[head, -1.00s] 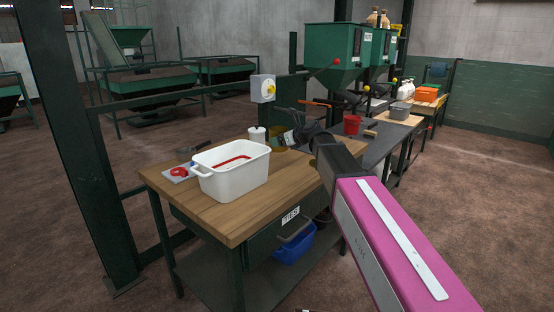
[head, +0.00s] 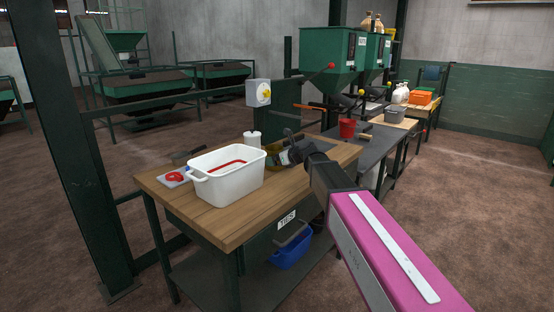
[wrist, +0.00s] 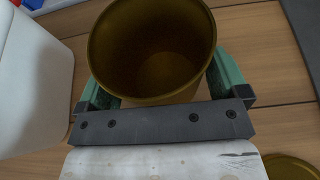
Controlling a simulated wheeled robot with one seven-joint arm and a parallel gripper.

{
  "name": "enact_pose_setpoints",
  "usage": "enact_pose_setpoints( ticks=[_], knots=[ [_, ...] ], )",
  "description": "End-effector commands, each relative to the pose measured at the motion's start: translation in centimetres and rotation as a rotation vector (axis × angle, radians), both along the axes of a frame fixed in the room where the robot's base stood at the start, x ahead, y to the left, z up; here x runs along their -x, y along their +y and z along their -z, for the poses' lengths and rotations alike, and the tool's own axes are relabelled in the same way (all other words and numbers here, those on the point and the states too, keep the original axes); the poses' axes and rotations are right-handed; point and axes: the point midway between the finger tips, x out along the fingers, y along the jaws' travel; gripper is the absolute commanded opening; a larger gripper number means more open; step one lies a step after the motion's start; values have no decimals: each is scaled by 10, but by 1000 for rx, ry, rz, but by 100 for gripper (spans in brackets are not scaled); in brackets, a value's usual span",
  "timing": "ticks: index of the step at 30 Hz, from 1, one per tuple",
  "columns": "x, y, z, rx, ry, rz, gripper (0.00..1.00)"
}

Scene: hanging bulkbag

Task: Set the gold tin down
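The gold tin (wrist: 155,60) is an open, empty-looking cylinder. In the wrist view it stands upright between the two green fingers of my gripper (wrist: 160,82), with a finger against each side. In the head view my gripper (head: 288,154) is over the back right of the wooden bench, and the tin (head: 272,159) shows only partly beside it, right of the white tub. The tin is at or just above the bench top; I cannot tell whether its base touches.
The white tub (head: 228,184) stands close left of the tin on the wooden bench (head: 215,222). A white bottle (head: 252,138) stands behind. A gold disc (wrist: 290,167) lies near my gripper. A red cup (head: 347,128) stands on the dark bench further right.

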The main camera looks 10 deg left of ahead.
Motion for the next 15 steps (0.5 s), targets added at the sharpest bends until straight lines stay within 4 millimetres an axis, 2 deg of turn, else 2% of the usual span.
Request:
enact_pose_setpoints(
  ticks=[9,15],
  knots=[
    [0,0,-3,0,-1,0,100],
    [15,-23,-13,0,-1,2,100]
  ],
)
